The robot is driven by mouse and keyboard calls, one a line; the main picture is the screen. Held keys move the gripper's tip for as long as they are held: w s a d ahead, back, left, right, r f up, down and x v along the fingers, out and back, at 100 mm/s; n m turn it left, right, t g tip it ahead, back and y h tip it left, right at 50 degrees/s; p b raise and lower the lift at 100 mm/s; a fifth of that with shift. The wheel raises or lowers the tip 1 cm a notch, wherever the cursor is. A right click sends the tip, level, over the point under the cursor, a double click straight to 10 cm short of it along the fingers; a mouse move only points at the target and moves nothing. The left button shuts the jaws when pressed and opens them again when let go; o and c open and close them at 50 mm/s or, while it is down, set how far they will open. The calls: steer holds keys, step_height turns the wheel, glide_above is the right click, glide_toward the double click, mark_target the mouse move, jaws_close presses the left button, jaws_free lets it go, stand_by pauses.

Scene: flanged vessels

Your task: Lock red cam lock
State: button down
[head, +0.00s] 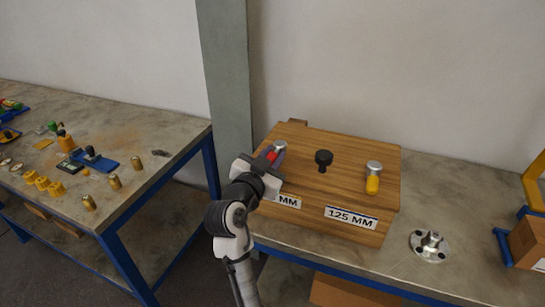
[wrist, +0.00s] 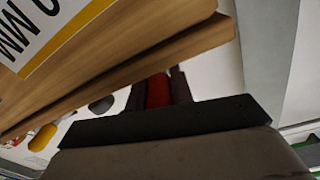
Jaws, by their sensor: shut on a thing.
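The red cam lock (head: 271,156) is at the left end of the wooden box top, with a silver metal part (head: 280,146) right behind it. My gripper (head: 273,160) reaches over the box's left end and is shut on the red cam lock. In the wrist view the red handle (wrist: 158,90) shows between the two dark fingers (wrist: 160,86). My gripper hides most of the cam lock, so I cannot tell its angle.
The wooden box (head: 340,160) also bears a black knob (head: 323,159) and a yellow-handled cam lock (head: 373,180). A "125 MM" label (head: 351,217) is on its front. A metal flange (head: 429,244) lies to the right. A grey column (head: 225,80) stands behind at left.

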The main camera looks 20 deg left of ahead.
steer(key=shift+a+f, duration=0.1)
steer(key=m+h+b, duration=0.1)
steer(key=h+b, duration=0.1)
steer(key=a+m+g+h+b, duration=0.1)
steer(key=m+h+b, duration=0.1)
steer(key=h, duration=0.1)
steer(key=shift+w+a+f, duration=0.1)
steer(key=shift+w+a, duration=0.05)
steer(key=shift+w, duration=0.05)
steer(key=shift+w+a+m+g+h+b, duration=0.1)
steer(key=shift+a+m+g+h+b, duration=0.05)
steer(key=shift+m+g+h+b, duration=0.6)
steer(key=shift+w+a+m+g+h+b, duration=0.2)
steer(key=shift+m+g+h+b, duration=0.3)
steer(key=shift+h, duration=0.5)
steer(key=shift+w+a+m+g+h+b, duration=0.15)
steer(key=shift+m+g+h+b, duration=0.35)
steer(key=shift+m+h, duration=0.3)
steer(key=shift+s+r, duration=0.1)
steer(key=shift+r, duration=0.1)
steer(key=c, duration=1.2)
jaws_free()
steer(key=shift+a, duration=0.1)
steer(key=b+v, duration=0.3)
steer(key=v, duration=1)
steer(key=shift+s+a, duration=0.2)
steer(key=shift+s, duration=0.1)
